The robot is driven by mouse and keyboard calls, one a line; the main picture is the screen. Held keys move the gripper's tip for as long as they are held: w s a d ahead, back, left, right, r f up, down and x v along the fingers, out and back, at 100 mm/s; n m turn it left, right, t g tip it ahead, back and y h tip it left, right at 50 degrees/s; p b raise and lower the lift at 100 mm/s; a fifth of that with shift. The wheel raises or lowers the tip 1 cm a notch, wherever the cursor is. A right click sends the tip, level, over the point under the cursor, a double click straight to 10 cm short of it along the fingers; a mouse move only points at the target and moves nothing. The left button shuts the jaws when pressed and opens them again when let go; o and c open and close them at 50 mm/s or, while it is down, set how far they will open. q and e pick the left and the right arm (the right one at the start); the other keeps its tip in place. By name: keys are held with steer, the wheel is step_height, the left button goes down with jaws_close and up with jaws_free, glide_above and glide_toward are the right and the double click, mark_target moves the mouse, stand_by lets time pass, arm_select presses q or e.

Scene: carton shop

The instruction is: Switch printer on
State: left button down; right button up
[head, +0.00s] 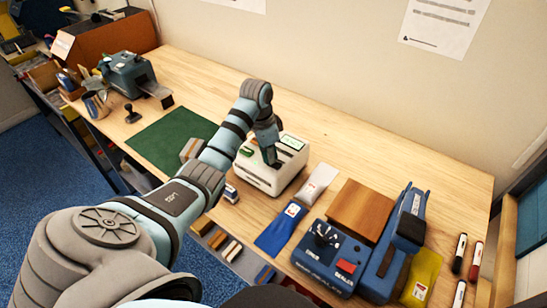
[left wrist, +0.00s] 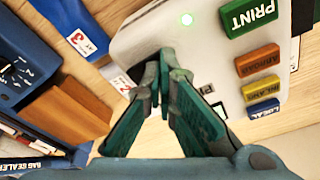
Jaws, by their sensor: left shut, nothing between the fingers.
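The white printer (head: 262,183) stands on the wooden bench in the middle of the head view, with a small pale green display on top. The fingers partly cover a label beginning with P, and no power switch is clearly visible. My right gripper is not in view.
A blue bag sealer (head: 398,245), a brown block (head: 360,210) and a dark blue control box (head: 330,257) stand right of the printer. Blue and white packets lie between. A green mat (head: 165,140) lies to the left. The bench behind the printer is clear.

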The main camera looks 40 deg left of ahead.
arm_select(q)
step_height(320, 180, up, 7)
steer(key=shift+f+p, duration=0.1)
steer(key=shift+p, duration=0.35)
stand_by(0.4)
